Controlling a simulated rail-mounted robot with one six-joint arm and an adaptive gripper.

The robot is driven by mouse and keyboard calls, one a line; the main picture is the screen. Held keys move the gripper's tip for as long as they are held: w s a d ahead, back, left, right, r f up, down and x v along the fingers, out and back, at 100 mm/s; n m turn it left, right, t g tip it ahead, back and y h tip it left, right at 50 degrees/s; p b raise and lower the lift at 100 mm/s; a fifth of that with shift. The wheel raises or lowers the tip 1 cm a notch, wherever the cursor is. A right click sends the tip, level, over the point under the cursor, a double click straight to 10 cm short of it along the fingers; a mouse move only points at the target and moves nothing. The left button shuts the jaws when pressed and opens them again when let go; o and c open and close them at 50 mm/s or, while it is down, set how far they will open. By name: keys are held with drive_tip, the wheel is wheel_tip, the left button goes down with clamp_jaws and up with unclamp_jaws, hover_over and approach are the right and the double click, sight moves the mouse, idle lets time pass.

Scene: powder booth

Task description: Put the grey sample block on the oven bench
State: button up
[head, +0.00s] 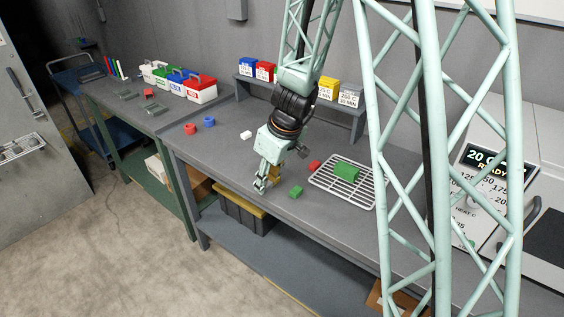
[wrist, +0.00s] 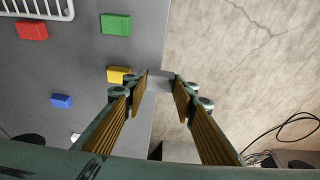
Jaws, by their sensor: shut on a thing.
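My gripper (head: 262,188) is at the front edge of the long grey bench (head: 225,160), which runs right toward the oven. In the wrist view my gripper (wrist: 163,88) is shut on the grey sample block (wrist: 160,80), a small grey piece between its fingertips. The block overlaps the line between bench top and floor; I cannot tell whether it touches the bench. In the head view the block is too small or hidden to make out. A yellow block (wrist: 118,75) lies on the bench just left of the fingers in the wrist view.
A green block (head: 296,191) and a red block (head: 314,165) lie near a wire rack (head: 328,190) bearing a larger green block (head: 346,172). A blue block (wrist: 61,101) is on the bench. Labelled boxes (head: 350,94) stand on the rear shelf. The bench's left part has free room.

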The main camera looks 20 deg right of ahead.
idle(0.4)
drive_tip(key=p, duration=0.5)
hover_over(252, 171)
drive_tip(key=s, duration=0.1)
drive_tip(key=shift+d+f, duration=0.3)
drive_tip(key=shift+f, duration=0.45)
drive_tip(key=shift+f, duration=0.1)
drive_tip(key=shift+f, duration=1.7)
drive_tip(key=shift+f+b, duration=0.15)
drive_tip(key=shift+b, duration=0.35)
drive_tip(key=o, duration=0.9)
drive_tip(key=shift+r, duration=0.2)
